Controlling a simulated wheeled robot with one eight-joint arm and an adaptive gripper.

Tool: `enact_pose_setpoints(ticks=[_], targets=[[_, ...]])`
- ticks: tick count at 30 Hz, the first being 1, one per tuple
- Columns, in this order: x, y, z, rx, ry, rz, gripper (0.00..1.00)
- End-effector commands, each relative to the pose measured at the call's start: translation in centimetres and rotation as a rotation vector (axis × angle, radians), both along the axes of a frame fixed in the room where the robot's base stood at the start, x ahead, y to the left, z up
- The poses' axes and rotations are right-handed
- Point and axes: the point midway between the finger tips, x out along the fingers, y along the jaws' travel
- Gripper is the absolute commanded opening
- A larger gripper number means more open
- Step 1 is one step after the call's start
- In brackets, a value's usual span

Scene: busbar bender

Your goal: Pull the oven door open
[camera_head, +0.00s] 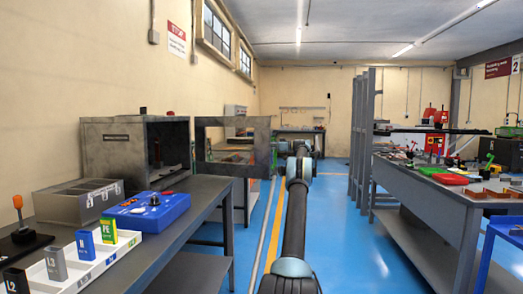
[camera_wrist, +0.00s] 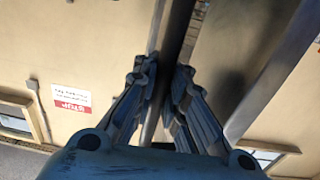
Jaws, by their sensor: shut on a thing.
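The oven (camera_head: 115,150) is a dark grey box on the bench at the left, with its dark inside showing. Its door (camera_head: 232,121), a grey frame around a see-through window, stands swung out to the right of the oven, over the aisle. My gripper (camera_head: 277,158) is at the door's outer right edge, small and partly hidden in the head view. In the wrist view my gripper (camera_wrist: 168,80) is shut on a dark upright bar (camera_wrist: 174,35), which looks like the door's handle. The door's slab (camera_wrist: 230,60) shows beside it.
On the left bench are a grey metal case (camera_head: 78,203), a blue control box (camera_head: 147,212) and a white tray (camera_head: 75,265) with coloured blocks. A grey workbench (camera_head: 450,190) with a rack (camera_head: 362,130) stands at the right. The blue floor aisle (camera_head: 345,240) between is clear.

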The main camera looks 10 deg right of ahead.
Motion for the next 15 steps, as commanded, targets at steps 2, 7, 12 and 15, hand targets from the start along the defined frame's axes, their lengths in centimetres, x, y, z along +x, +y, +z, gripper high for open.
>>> enact_pose_setpoints(ticks=[2, 7, 12, 15], targets=[[-0.1, -0.5, 0.0, 0.000, 0.000, -0.003, 0.00], [-0.2, -1.3, 0.0, 0.000, 0.000, -0.010, 0.00], [-0.3, -2.0, 0.0, 0.000, 0.000, -0.016, 0.00], [-0.3, -2.2, 0.0, -0.001, 0.000, -0.018, 0.21]])
